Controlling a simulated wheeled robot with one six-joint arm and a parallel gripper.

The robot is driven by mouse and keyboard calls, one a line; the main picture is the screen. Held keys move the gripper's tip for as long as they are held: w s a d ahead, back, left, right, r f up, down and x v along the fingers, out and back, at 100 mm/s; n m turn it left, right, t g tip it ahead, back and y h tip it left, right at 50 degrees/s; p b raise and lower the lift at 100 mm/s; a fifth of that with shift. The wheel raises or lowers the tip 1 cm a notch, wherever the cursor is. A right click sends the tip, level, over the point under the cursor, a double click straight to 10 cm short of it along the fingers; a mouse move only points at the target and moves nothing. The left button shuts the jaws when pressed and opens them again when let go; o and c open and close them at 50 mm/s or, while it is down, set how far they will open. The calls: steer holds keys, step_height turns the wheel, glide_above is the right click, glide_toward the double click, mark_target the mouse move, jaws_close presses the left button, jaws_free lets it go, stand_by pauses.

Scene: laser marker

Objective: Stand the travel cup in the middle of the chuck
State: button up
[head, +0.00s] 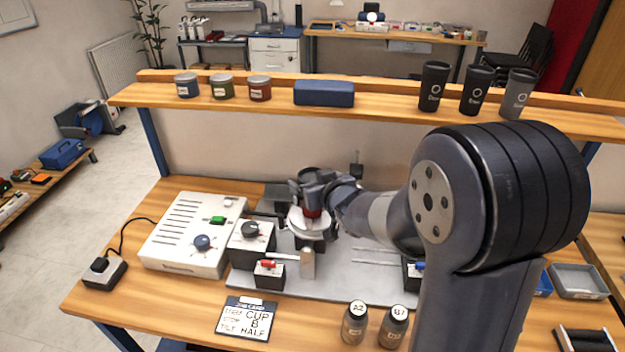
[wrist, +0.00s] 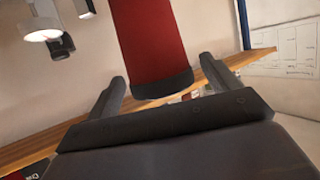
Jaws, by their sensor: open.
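The red travel cup (head: 312,213) shows in the head view under and behind my gripper, just above the pale round chuck (head: 309,229). My gripper covers part of it, so I cannot tell whether its base touches the chuck or is centred. In the wrist view the red cup (wrist: 155,38) has a dark band at its near end, in line with the gap between my fingers. My gripper (wrist: 166,84) is open, one finger on each side of that end. The head view shows my gripper (head: 318,188) at the chuck.
A job card (head: 246,318) and two labelled jars (head: 355,322) are at the front. The shelf (head: 385,118) above carries tins, a blue case and dark cups.

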steer(key=p+v, duration=0.1)
steer(key=v, duration=0.9)
steer(key=shift+s, duration=0.35)
steer(key=shift+r, duration=0.1)
steer(key=shift+c, duration=0.4)
stand_by(0.5)
